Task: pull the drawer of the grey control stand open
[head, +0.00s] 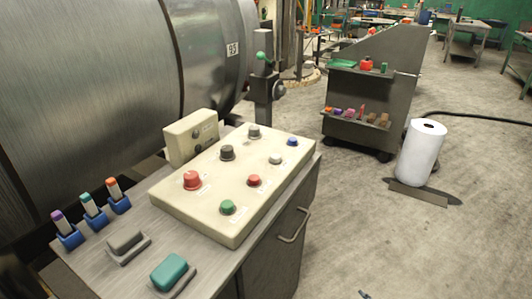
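The grey control stand (222,258) is at the lower left and centre, with a cream control panel on its top. Its dark front face (268,266) is turned to the right and carries a curved metal handle (294,226). The front around the handle looks flush with the stand, so the drawer appears shut. The lower part of the stand is cut off by the picture's bottom edge. I cannot make out either gripper, and nothing is seen touching the handle.
On the stand top are a green block (170,271), a grey block (125,241) and several blue holders with markers. A large metal cylinder (90,90) stands behind. A white roll (421,152) and a grey cart (372,92) are farther right. Floor right of the handle is mostly clear.

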